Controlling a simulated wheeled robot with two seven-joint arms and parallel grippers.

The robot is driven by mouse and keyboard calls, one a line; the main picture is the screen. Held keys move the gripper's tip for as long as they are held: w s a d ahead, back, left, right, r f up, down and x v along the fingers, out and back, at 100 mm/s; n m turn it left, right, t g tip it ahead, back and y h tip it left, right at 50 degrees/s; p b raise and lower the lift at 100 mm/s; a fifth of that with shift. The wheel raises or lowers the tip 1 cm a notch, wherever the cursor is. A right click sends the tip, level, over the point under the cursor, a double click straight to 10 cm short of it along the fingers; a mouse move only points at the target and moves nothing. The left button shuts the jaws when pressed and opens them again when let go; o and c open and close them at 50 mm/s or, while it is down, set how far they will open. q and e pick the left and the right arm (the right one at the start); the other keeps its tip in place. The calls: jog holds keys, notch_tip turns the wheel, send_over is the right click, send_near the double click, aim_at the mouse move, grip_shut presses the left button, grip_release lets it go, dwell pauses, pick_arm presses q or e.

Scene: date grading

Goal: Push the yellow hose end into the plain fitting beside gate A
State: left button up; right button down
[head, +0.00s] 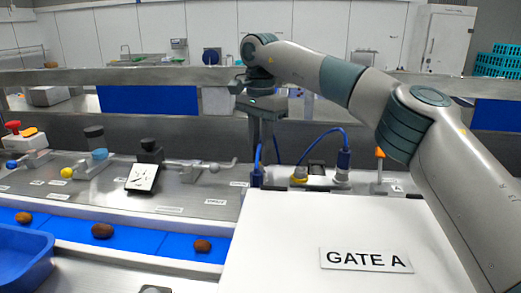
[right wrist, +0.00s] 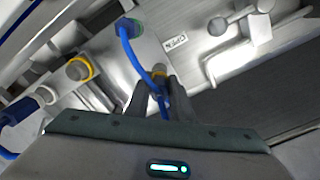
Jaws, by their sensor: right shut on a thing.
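My right gripper (head: 265,148) points down behind the white GATE A panel. In the right wrist view its fingers (right wrist: 158,90) are shut on a blue hose (right wrist: 127,48). A small yellow part, seemingly the yellow hose end (right wrist: 158,72), shows between the fingertips. The hose curves to a blue fitting (right wrist: 128,27), also in the head view (head: 257,178). Beside it stands a grey fitting with a yellow collar (head: 299,175), apart from the gripper. A grey fitting (head: 341,178) sits under a blue plug (head: 343,158). I cannot tell which is the plain fitting. My left gripper is out of view.
The white panel with the GATE A sign (head: 366,260) fills the front right. A blue belt (head: 150,243) carries several brown dates, with a blue tray (head: 22,255) at front left. A steel deck (head: 190,185) holds levers, knobs and a tilted card (head: 144,177).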

jog(key=shift+f, duration=1.3)
dwell(1.4)
jog(key=c, duration=2.2)
grip_release()
jog(key=o, duration=1)
jog(key=shift+o, duration=0.2)
jog(key=shift+r, duration=0.1)
jog(key=shift+r+p, duration=4.6)
jog(key=shift+r, duration=0.35)
